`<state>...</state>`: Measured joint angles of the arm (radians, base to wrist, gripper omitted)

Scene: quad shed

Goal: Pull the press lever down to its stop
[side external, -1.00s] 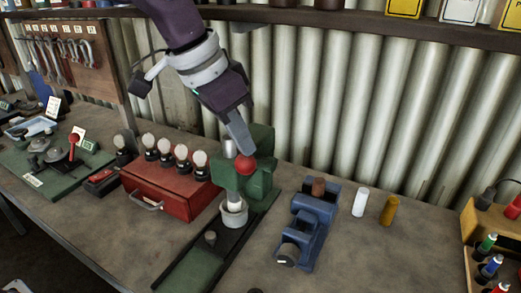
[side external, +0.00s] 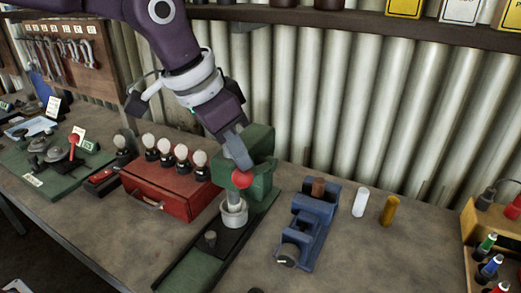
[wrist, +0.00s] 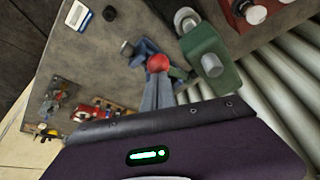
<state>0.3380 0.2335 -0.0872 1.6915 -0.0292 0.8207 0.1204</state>
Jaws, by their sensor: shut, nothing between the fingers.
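The green press (side external: 262,155) stands on the bench at the end of a dark and green base. Its lever ends in a red ball (side external: 242,180), which sits in front of the press body above a pale round cup (side external: 233,212). My gripper (side external: 238,160) is shut and empty, with its fingertips at the top of the ball and seemingly touching it. In the wrist view the shut fingers (wrist: 157,92) point at the red ball (wrist: 158,62), beside the green press (wrist: 210,60). The lever's rod is mostly hidden.
A red box (side external: 170,190) with several bulbs stands left of the press. A blue vise (side external: 308,222) stands to the right, with white (side external: 361,202) and yellow (side external: 389,210) cylinders beyond it. A shelf (side external: 290,17) runs overhead. The bench front is mostly clear.

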